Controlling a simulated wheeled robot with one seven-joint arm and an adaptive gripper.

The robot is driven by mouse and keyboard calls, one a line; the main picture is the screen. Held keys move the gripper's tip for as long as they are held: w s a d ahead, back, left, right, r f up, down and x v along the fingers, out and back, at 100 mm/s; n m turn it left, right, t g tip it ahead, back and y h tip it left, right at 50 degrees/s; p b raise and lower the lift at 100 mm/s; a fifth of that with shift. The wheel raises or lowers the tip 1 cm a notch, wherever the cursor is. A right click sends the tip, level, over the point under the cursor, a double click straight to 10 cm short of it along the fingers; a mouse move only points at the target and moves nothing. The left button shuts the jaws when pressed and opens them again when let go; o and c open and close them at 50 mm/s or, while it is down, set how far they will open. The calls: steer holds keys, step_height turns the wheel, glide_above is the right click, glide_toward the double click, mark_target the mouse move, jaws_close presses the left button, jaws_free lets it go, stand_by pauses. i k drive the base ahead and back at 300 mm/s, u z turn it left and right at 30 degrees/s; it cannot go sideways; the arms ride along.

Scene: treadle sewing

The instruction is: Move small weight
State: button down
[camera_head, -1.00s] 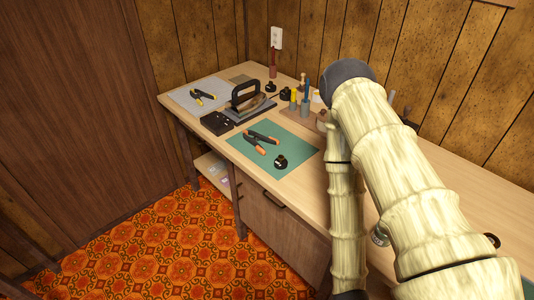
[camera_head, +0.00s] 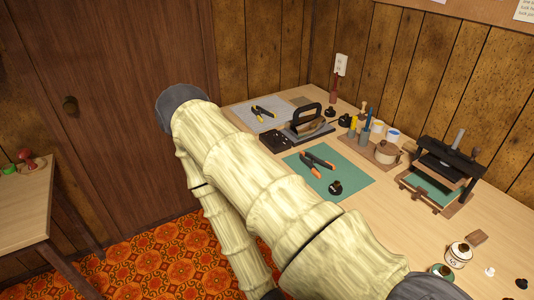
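Several small black weights show on the workbench. One black round weight (camera_head: 335,187) with a pale mark lies on the green mat (camera_head: 352,183), just right of orange-handled pliers (camera_head: 318,166). Two more dark knobbed pieces, perhaps weights, stand farther back: one piece (camera_head: 344,121) beside the tool stand and another piece (camera_head: 330,111) just left of it. I cannot tell which the task calls the small weight. My gripper is not in view. My pale ribbed arm crosses the left and lower middle of the picture.
A black press (camera_head: 447,163) stands at the bench's right. An iron-like tool with a black handle (camera_head: 305,118) and a tool stand (camera_head: 372,150) stand behind the mat. Jars (camera_head: 459,254) sit at the near right. Another wooden table (camera_head: 28,195) is at the left.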

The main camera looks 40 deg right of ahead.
mark_target(335, 189)
steer(key=u, duration=0.7)
steer(key=k, duration=1.05)
steer(key=z, duration=1.05)
steer(key=i, duration=0.25)
steer(key=z, duration=0.15)
